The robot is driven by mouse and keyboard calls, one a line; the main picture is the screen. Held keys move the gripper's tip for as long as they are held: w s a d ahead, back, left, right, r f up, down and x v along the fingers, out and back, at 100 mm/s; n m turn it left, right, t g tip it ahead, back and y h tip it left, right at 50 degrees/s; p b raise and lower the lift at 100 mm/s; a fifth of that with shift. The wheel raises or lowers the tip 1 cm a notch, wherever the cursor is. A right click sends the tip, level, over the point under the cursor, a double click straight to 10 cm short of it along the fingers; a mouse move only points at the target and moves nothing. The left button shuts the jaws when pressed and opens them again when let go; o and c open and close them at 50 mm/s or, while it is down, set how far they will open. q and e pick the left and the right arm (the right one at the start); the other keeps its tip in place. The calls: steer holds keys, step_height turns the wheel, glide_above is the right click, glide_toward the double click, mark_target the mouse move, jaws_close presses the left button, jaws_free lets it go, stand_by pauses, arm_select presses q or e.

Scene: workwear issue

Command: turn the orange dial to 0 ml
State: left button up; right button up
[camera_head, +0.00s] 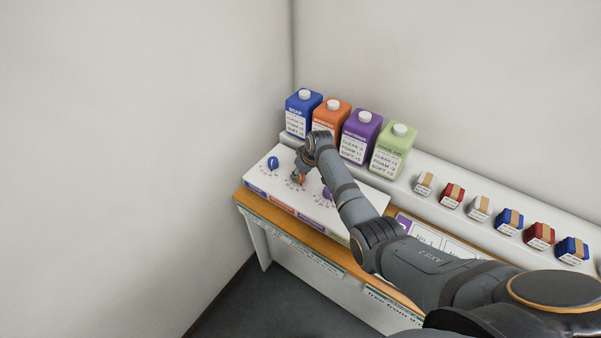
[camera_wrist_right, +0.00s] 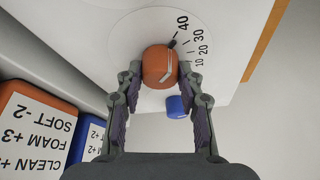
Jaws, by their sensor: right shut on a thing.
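The orange dial (camera_head: 301,181) sits on the white sloped panel (camera_head: 253,177), between a blue dial and a purple one. In the right wrist view the orange dial (camera_wrist_right: 157,62) stands between the fingertips of my right gripper (camera_wrist_right: 161,72), which is shut on it. The dial's dark pointer tip is by the 40 mark (camera_wrist_right: 182,23). The marks 30, 20 and 10 follow down the right side; the 0 mark is not visible. In the head view my right gripper (camera_head: 300,175) comes down on the dial from above and hides part of it. My left gripper is not in view.
The blue dial (camera_head: 273,163) and purple dial (camera_head: 326,192) flank the orange one closely. Blue, orange, purple and green jugs (camera_head: 390,152) stand behind the panel. Several small folded bundles (camera_head: 452,195) line the ledge to the right. A wall rises on the left.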

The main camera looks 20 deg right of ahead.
steer(key=shift+a+r+m+h+p, duration=0.15)
steer(key=shift+m+h+p, duration=0.25)
steer(key=shift+m+p, duration=0.55)
steer(key=m+h, duration=0.1)
steer(key=m, duration=0.2)
steer(key=m+h, duration=0.1)
steer(key=m, duration=0.2)
steer(key=shift+f, duration=0.2)
steer(key=shift+a+m+h+b, duration=0.1)
steer(key=shift+m+h+b, duration=0.3)
steer(key=shift+m+b, duration=0.3)
steer(key=shift+w+f+m+h+b, duration=0.15)
steer(key=shift+m+h+b, duration=0.15)
steer(key=shift+m+b, duration=0.55)
steer(key=m+g+b, duration=0.1)
steer(key=m+b, duration=0.2)
steer(key=b, duration=0.1)
steer(key=m+g+h+b, duration=0.1)
steer(key=m+b, duration=0.2)
steer(key=b, duration=0.1)
steer(key=shift+a+m+h, duration=0.15)
steer(key=shift+m+h, duration=0.15)
steer(key=shift+m, duration=0.1)
steer(key=shift+r+m+g+b, duration=0.2)
steer(key=shift+m+g+b, duration=0.2)
steer(key=shift+m+b, duration=0.6)
steer(key=o, duration=1.2)
steer(key=shift+c, duration=0.2)
